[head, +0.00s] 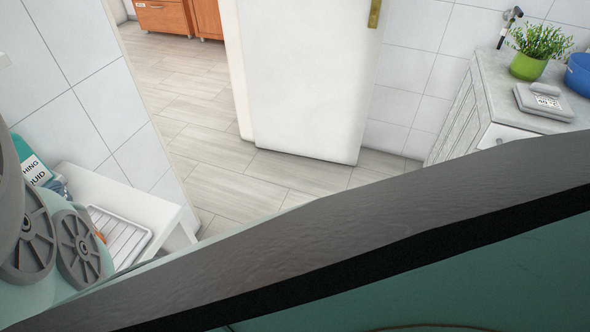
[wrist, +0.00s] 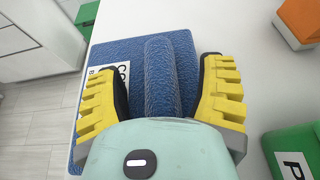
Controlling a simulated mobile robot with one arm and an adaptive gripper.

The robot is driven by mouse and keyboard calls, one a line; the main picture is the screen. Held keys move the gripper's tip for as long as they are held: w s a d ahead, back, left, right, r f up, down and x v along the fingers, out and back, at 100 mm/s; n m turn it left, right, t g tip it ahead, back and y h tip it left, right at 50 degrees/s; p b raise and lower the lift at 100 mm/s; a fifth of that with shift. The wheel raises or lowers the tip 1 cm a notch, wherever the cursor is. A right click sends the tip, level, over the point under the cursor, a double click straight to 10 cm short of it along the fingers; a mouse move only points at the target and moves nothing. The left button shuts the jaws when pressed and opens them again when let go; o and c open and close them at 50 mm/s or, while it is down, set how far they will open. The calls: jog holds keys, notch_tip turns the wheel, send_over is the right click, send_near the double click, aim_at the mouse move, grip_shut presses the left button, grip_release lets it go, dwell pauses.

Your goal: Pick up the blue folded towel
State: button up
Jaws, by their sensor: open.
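The blue folded towel (wrist: 125,55) lies on a white surface in the wrist view. It has a flat folded base with a rolled part on top and a white label with dark letters at its left, partly hidden by a finger. My gripper (wrist: 155,78) is open, with one yellow finger on each side of the rolled part. I cannot tell whether the fingers touch the towel. My gripper's body hides the towel's near part. I do not see the blue towel or my gripper in the head view.
In the wrist view, a green item marked "P" (wrist: 296,150) is close to the right finger and an orange and white item (wrist: 298,22) lies at top right. The head view shows a white door (head: 305,80), a counter with a grey towel (head: 543,101), and a plant (head: 528,66).

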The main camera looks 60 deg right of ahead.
grip_shut()
dwell(0.5)
